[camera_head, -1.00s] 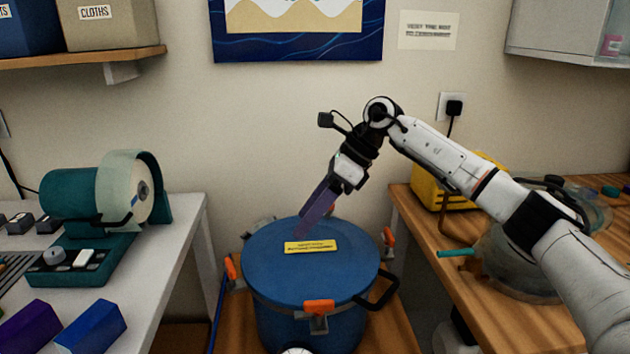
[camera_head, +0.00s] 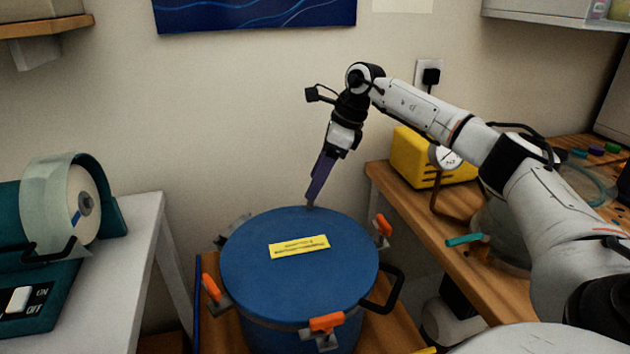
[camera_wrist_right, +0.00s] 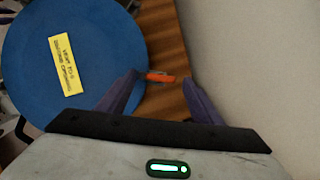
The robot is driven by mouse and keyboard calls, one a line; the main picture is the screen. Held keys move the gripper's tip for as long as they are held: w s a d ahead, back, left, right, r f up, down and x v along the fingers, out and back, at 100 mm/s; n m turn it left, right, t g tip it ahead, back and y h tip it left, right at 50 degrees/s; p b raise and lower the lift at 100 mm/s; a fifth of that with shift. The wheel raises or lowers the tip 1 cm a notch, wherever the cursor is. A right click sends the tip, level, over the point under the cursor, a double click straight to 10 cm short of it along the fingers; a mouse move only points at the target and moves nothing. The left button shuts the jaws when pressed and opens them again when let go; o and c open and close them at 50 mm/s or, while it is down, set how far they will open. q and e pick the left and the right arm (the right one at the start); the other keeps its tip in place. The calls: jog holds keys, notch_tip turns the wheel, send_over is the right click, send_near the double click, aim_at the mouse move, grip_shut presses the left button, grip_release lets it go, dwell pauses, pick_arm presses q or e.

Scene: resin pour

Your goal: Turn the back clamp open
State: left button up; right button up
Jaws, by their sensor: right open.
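The blue round pot lid (camera_head: 300,285) has a yellow label and clamps with orange handles around its rim. In the right wrist view the back clamp's orange handle (camera_wrist_right: 160,77) shows at the lid's edge, between the two purple fingers. In the head view that clamp is hidden behind my right gripper and the lid. My right gripper (camera_head: 310,204) points down at the lid's back rim. It also shows in the wrist view (camera_wrist_right: 161,80), open with the fingers apart on either side of the handle; I cannot tell whether they touch it. My left gripper is out of view.
Other clamps sit at the lid's left (camera_head: 210,288), front (camera_head: 327,322) and right (camera_head: 383,225). A black side handle (camera_head: 388,292) juts out at right. The wall is close behind. A white table (camera_head: 130,270) stands left, a wooden bench (camera_head: 420,215) right.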

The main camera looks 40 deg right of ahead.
jog(key=shift+w+a+f, duration=0.1)
jog(key=shift+w+f, duration=0.1)
jog(key=shift+f, duration=0.3)
jog(key=c, duration=1.1)
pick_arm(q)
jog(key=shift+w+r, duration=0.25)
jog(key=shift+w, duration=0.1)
pick_arm(e)
jog(key=shift+o, duration=0.2)
